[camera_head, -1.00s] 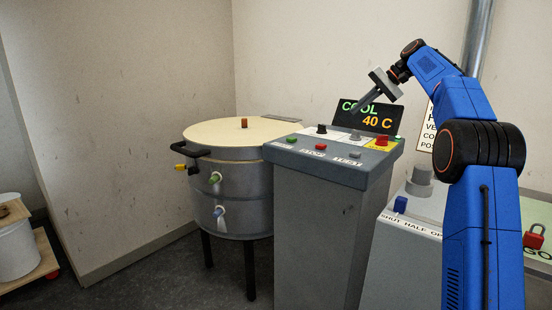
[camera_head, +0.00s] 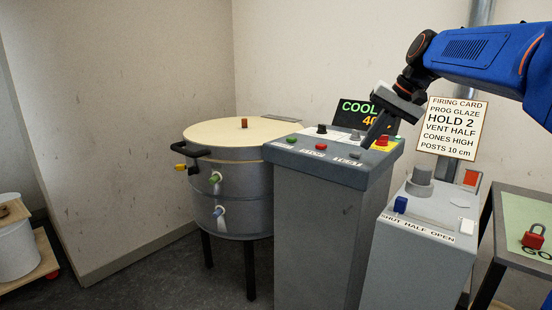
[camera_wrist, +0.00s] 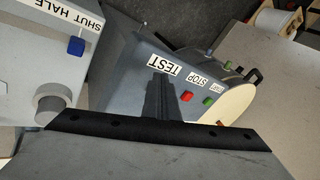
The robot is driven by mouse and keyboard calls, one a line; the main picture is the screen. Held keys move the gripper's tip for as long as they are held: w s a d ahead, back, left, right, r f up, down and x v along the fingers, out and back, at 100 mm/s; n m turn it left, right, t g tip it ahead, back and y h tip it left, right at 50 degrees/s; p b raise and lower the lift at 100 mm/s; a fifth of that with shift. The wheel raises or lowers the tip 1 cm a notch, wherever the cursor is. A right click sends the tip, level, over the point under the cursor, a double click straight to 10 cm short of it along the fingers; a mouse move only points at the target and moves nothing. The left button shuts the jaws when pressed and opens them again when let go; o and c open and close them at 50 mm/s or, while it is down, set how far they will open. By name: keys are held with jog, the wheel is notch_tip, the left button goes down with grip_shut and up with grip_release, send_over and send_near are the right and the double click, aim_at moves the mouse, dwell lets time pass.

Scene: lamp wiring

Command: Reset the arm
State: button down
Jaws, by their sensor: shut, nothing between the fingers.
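My blue arm reaches in from the right in the head view. My gripper (camera_head: 368,143) is shut and empty, its fingers pointing down-left over the right part of the grey control console (camera_head: 330,180). In the wrist view the shut fingers (camera_wrist: 160,80) point toward the TEST label (camera_wrist: 178,68) on the console's front edge. I cannot tell whether the fingertips touch the console. The gripper covers part of the display (camera_head: 362,110), which reads COOL and 40.
A round kiln (camera_head: 230,200) stands left of the console. A grey box with a blue slider (camera_head: 401,204) stands to its right. A firing card (camera_head: 456,128) hangs on the wall behind. A green-topped table holds a red padlock (camera_head: 533,238). A cart with a white bucket (camera_head: 18,250) is far left.

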jog(key=s+d+f+n+h, duration=0.1)
jog(key=s+f+h, duration=0.1)
jog(key=s+f, duration=1.1)
jog(key=s+d+f+n+t+h, duration=0.1)
jog(key=s+d+f+n+h, duration=0.1)
jog(key=s+f, duration=1.2)
jog(key=s, duration=0.7)
jog(key=c, duration=2.5)
grip_release()
jog(key=shift+s+d, duration=0.1)
